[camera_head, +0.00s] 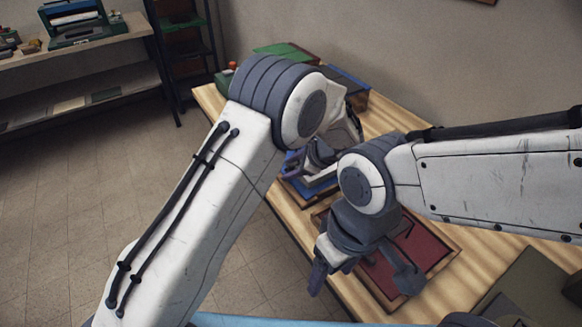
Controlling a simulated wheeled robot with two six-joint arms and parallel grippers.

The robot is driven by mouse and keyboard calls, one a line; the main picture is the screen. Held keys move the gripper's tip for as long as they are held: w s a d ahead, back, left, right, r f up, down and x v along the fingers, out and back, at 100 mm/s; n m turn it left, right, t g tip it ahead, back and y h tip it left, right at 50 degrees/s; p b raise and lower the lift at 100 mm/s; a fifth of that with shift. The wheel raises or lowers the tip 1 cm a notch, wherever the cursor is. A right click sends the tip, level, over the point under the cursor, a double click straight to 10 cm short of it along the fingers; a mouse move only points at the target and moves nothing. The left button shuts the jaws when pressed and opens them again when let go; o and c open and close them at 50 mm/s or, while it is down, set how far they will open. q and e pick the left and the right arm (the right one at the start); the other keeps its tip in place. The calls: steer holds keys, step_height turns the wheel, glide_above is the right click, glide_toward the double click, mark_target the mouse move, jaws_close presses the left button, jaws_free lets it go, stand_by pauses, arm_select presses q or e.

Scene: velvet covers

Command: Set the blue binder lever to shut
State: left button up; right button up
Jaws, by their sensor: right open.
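A blue item, apparently the blue binder (318,188), lies on the wooden table behind my arms, and only a small strip of it shows. Its lever cannot be made out. My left gripper (308,164) is at this blue item, mostly covered by my own arm; whether it touches the item or how wide its jaws are cannot be told. My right gripper (363,276) is open and empty, pointing down in front of and over a red wood-framed board (432,243) nearer the camera.
The wooden table (212,97) holds green (283,50) and dark blue (347,80) covers at its far end. An olive-grey flat item (530,285) lies at the near right. A shelf (85,95) stands at the back left. The tiled floor to the left is clear.

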arm_select(q)
steer(key=shift+r, duration=0.1)
steer(key=v, duration=1)
steer(key=shift+d, duration=0.15)
steer(key=shift+s+r, duration=0.1)
steer(key=shift+r, duration=0.05)
